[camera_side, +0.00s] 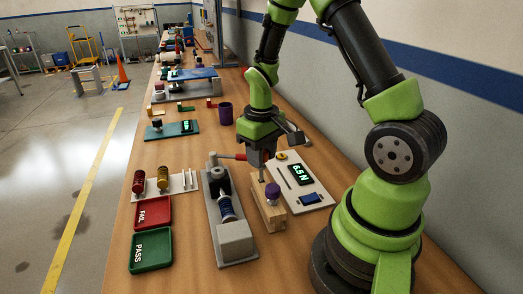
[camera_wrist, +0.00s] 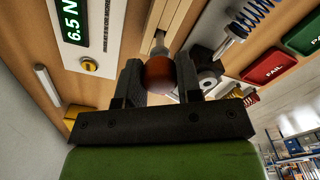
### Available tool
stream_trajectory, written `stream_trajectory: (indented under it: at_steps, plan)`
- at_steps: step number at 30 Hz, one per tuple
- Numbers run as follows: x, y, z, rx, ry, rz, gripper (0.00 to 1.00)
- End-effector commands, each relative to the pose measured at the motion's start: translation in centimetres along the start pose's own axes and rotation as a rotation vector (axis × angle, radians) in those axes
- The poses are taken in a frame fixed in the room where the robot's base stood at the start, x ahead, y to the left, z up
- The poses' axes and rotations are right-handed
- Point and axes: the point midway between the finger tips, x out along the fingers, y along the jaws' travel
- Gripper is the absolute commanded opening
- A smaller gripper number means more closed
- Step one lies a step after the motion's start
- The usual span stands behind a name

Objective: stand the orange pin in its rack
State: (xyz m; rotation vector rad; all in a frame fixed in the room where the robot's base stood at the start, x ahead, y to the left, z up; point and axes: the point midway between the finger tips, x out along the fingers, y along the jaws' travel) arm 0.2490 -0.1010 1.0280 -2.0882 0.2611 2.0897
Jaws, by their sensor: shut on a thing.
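My gripper (camera_side: 262,168) points down over the far end of a wooden block (camera_side: 268,216), which looks like the rack. In the wrist view the jaws (camera_wrist: 160,82) are closed around the round orange head of the pin (camera_wrist: 160,72). A pale shaft shows beyond the head, toward the wooden block (camera_wrist: 168,22). In the side view the jaws hide most of the pin. I cannot tell whether its lower end is in the block or just above it.
A grey clamp fixture (camera_side: 235,232) with a spring stands close left of the block. A panel with a "6.5 N" display (camera_side: 307,190) lies to the right. Red FAIL (camera_side: 153,212) and green PASS (camera_side: 150,250) trays are at left. A purple cup (camera_side: 225,113) stands farther back.

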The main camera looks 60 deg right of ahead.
Motion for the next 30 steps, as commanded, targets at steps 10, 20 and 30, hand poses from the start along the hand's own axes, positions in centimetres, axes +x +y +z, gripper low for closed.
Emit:
stream_trajectory:
  at_steps: [10,20,30]
  plan:
    - [0.9,0.0,0.1,0.000,-0.002,0.000,0.12]
    - [1.7,0.0,0.0,-0.001,-0.001,0.000,0.12]
    - [2.6,0.0,0.0,0.000,-0.001,0.000,0.12]
